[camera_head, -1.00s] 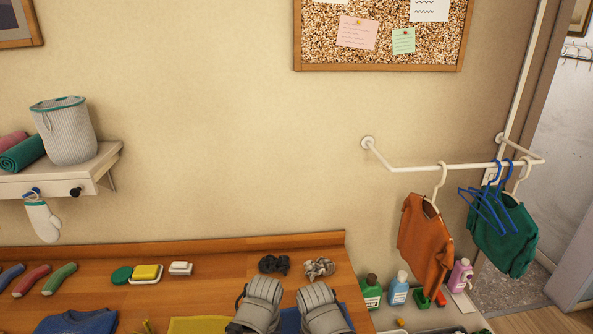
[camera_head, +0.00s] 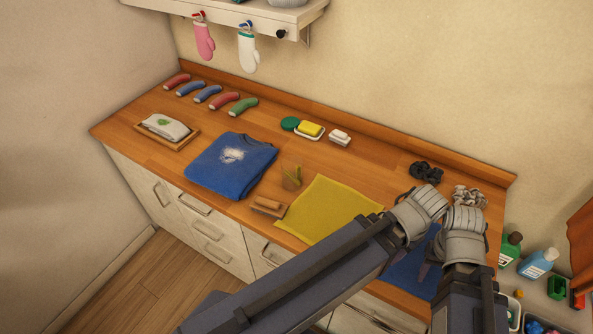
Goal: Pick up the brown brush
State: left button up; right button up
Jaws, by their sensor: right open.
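The brown brush (camera_head: 268,206) lies near the counter's front edge, just left of the yellow cloth. My right gripper (camera_head: 428,264) is over the blue cloth at the right end of the counter, well to the right of the brush. It is open and apart from the brush, and its fingers are mostly hidden by the wrist. My left arm crosses in from the lower left, and its wrist is beside the right wrist. The left gripper's fingers do not show.
Dark scrunchies (camera_head: 426,172) lie at the right. Bottles (camera_head: 537,263) stand beyond the right end.

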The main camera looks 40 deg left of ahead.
aim_at(267, 206)
jog(key=u, duration=1.6)
